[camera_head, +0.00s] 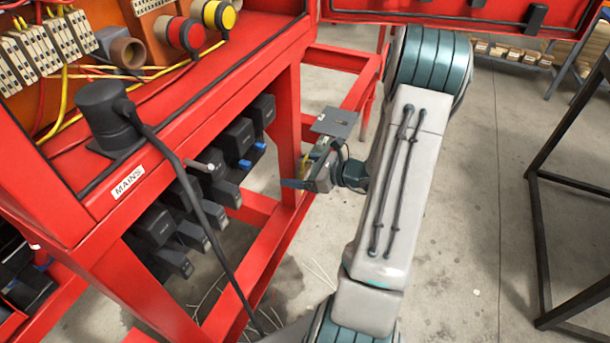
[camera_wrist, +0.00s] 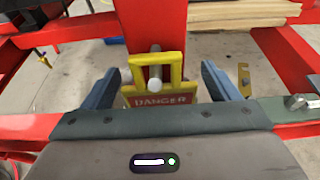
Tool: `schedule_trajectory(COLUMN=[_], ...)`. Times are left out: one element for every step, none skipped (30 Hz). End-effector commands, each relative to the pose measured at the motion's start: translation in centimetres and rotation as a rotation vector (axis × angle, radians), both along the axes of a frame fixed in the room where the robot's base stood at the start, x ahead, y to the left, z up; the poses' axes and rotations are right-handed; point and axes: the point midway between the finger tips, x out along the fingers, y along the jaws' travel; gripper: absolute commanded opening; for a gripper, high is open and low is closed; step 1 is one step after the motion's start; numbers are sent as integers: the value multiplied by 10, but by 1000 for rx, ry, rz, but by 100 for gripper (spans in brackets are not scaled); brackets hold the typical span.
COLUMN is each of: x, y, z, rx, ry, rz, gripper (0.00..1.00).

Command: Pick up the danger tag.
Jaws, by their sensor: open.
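The danger tag (camera_wrist: 160,98) shows in the wrist view as a yellow frame with a square opening and a red band reading DANGER. A peg with a pale round end (camera_wrist: 155,85) shows in its opening; the tag seems to hang there upright. My gripper (camera_wrist: 160,72) is open, with one blue finger on each side of the tag and a visible gap to both. The tag's lower part is hidden behind my gripper body. In the head view my gripper (camera_head: 296,184) is beside the red frame post, and I cannot clearly make out the tag.
Red frame bars (camera_wrist: 90,32) cross behind the tag. A small brass-coloured piece (camera_wrist: 244,80) stands just right of my right finger. In the head view a grey plate (camera_head: 335,122) is above my gripper, and black switch units (camera_head: 240,138) line the red panel at left.

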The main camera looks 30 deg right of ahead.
Motion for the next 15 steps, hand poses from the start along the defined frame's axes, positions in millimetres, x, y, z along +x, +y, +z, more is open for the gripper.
schedule_trajectory(x=[0,0,0,0,0,0,0,0,0,0,0,0,0,0,0], y=[0,0,0,0,0,0,0,0,0,0,0,0,0,0,0], z=[0,0,0,0,0,0,0,0,0,0,0,0,0,1,1], rx=[0,0,0,0,0,0,0,0,0,0,0,0,0,-1,-1], ry=[0,0,0,0,0,0,0,0,0,0,0,0,0,-1,-1], rz=[0,0,0,0,0,0,0,0,0,0,0,0,0,0,0], gripper=[79,71,60,51,43,33,33,33,33,33,33,33,33,33,33])
